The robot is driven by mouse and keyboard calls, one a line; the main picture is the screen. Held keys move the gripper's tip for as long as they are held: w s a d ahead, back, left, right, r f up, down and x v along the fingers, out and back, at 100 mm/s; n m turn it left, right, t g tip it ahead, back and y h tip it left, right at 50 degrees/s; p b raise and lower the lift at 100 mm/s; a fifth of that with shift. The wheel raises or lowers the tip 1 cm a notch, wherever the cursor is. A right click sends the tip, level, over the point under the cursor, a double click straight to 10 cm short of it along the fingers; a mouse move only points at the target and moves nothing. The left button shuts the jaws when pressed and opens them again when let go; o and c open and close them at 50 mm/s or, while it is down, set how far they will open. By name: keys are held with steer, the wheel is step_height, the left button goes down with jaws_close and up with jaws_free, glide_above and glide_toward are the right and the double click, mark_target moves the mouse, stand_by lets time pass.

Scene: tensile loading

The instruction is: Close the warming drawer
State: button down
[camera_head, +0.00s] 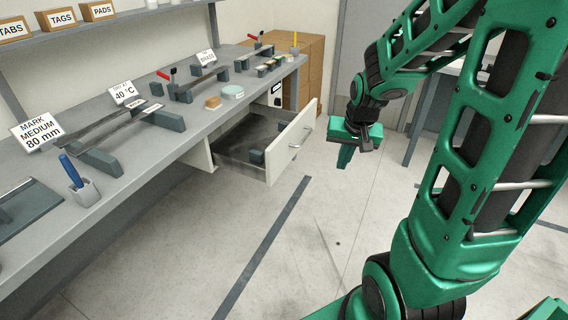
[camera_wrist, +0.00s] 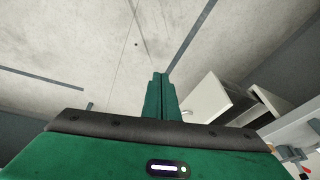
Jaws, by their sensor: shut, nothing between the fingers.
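The warming drawer (camera_head: 292,143) is pulled out from under the long grey bench, with its pale front panel facing right and a small handle on it. Its dark inside shows, with a grey block in it. In the wrist view the drawer front (camera_wrist: 207,108) is to the right of the fingers. My gripper (camera_head: 344,160) is to the right of the drawer front, apart from it, with its fingers pointing down. In the wrist view my gripper (camera_wrist: 160,78) has its two green fingers together and holds nothing.
The bench top (camera_head: 190,150) carries fixtures, signs and a blue-handled tool in a cup (camera_head: 84,190). Cardboard boxes (camera_head: 290,62) stand beyond the bench. Another table (camera_head: 440,90) stands at the right behind my arm. The floor in front of the drawer is clear.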

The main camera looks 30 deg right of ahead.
steer(key=w+a+f+m+t+y, duration=0.1)
steer(key=w+f+t, duration=0.1)
steer(key=w+f, duration=0.5)
steer(key=w+a+f+m+t, duration=0.1)
steer(key=w+f+t, duration=0.15)
steer(key=w, duration=0.85)
glide_toward(281, 165)
step_height(281, 165, down, 3)
steer(key=d, duration=0.3)
steer(key=shift+w+a+f, duration=0.2)
steer(key=shift+w+a, duration=1.2)
steer(key=shift+w, duration=0.1)
steer(key=shift+d, duration=0.15)
